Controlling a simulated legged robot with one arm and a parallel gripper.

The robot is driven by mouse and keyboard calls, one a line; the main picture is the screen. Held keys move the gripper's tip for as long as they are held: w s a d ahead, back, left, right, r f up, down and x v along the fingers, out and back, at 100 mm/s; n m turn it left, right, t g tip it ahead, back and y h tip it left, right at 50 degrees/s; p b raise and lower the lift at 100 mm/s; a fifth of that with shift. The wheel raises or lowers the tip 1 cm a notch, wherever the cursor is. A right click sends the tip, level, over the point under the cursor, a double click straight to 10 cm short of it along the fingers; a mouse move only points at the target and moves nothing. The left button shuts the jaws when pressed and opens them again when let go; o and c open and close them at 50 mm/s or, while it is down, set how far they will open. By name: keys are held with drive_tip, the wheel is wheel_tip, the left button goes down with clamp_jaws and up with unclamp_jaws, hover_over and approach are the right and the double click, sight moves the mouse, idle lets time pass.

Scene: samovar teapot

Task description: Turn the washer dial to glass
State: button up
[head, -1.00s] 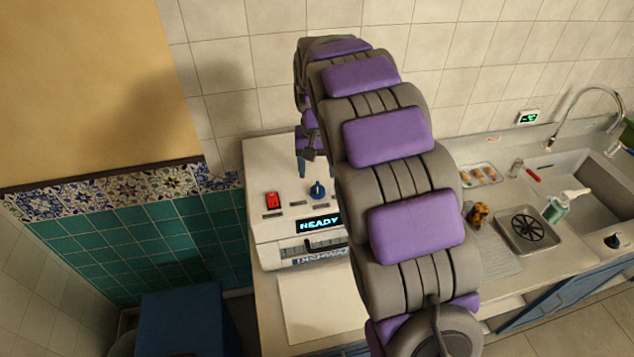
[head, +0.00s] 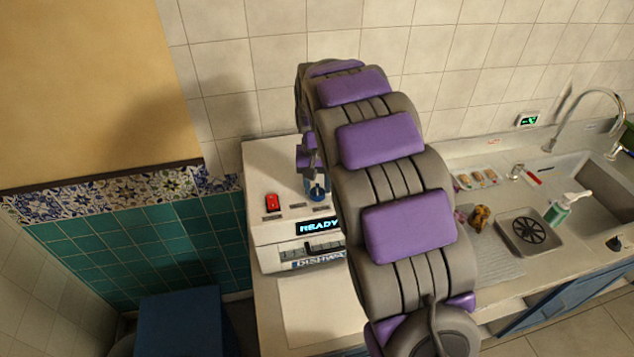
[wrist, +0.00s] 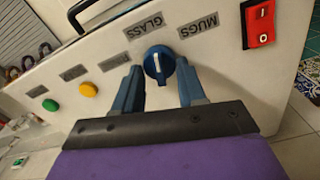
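The washer (head: 270,165) is a white box with a lit READY display. Its blue dial (wrist: 159,66) has a pale pointer mark and sits on the panel near the labels GLASS (wrist: 144,27) and MUGS (wrist: 198,27) in the wrist view. I cannot tell exactly which label the mark points to. My gripper (wrist: 158,72) is open, with one blue finger on each side of the dial and gaps visible between. In the head view the dial (head: 317,193) shows just below my gripper, partly covered by it.
A red switch (wrist: 260,24) is beside the MUGS label. Yellow (wrist: 88,89) and green (wrist: 50,105) buttons lie on the other side. The counter to the right holds a soap bottle (head: 560,209), a small tray of items (head: 476,179) and a sink (head: 585,175).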

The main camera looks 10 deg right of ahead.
drive_tip(key=c, duration=0.5)
drive_tip(key=shift+a+r+n+p, duration=0.1)
drive_tip(key=shift+r+n+p, duration=0.05)
drive_tip(key=shift+n+p, duration=0.5)
drive_tip(key=shift+n, duration=0.65)
drive_tip(key=o, duration=1)
drive_tip(key=shift+o, duration=0.2)
wheel_tip(320, 180, up, 17)
drive_tip(key=p, duration=0.2)
